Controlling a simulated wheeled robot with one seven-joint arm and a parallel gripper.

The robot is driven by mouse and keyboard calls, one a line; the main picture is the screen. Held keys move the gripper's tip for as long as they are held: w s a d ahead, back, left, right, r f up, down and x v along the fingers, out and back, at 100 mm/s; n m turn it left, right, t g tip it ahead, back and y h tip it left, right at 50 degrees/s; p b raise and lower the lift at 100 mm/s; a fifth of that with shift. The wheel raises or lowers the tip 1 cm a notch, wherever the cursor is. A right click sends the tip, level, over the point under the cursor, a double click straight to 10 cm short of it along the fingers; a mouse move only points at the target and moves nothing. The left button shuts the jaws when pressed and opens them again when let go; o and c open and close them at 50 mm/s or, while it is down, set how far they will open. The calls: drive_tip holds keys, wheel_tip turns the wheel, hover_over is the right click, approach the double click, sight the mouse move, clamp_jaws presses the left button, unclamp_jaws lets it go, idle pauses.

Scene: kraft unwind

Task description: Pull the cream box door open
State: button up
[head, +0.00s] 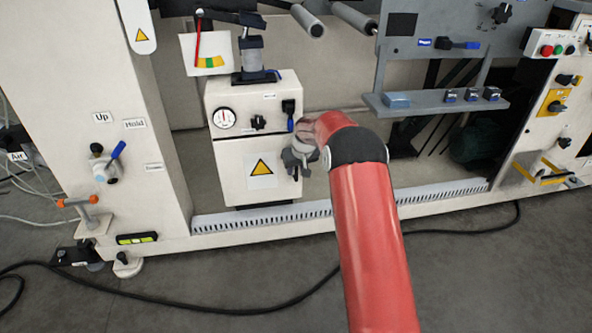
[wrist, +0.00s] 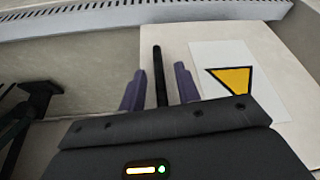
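The cream box (head: 252,92) stands on the machine's base, with a gauge and a small black knob on its upper part. Its lower front is the cream door (head: 228,170), which looks shut and bears a yellow warning label (head: 262,168). My gripper (head: 298,160) is at the door's right edge in the head view. In the wrist view my gripper (wrist: 159,85) has its two purple fingers apart, one on each side of a black upright handle (wrist: 160,70). A gap shows between the handle and each finger. My wrist hides the fingers' bases.
A grey shelf (head: 436,103) with small blocks stands to the right. A black cable (head: 230,308) lies on the floor in front. The floor before the door is otherwise mostly clear.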

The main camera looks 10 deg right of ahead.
drive_tip(key=shift+w+f, duration=0.2)
drive_tip(key=shift+f, duration=0.25)
drive_tip(key=shift+c, duration=0.4)
clamp_jaws()
drive_tip(key=shift+s, duration=0.1)
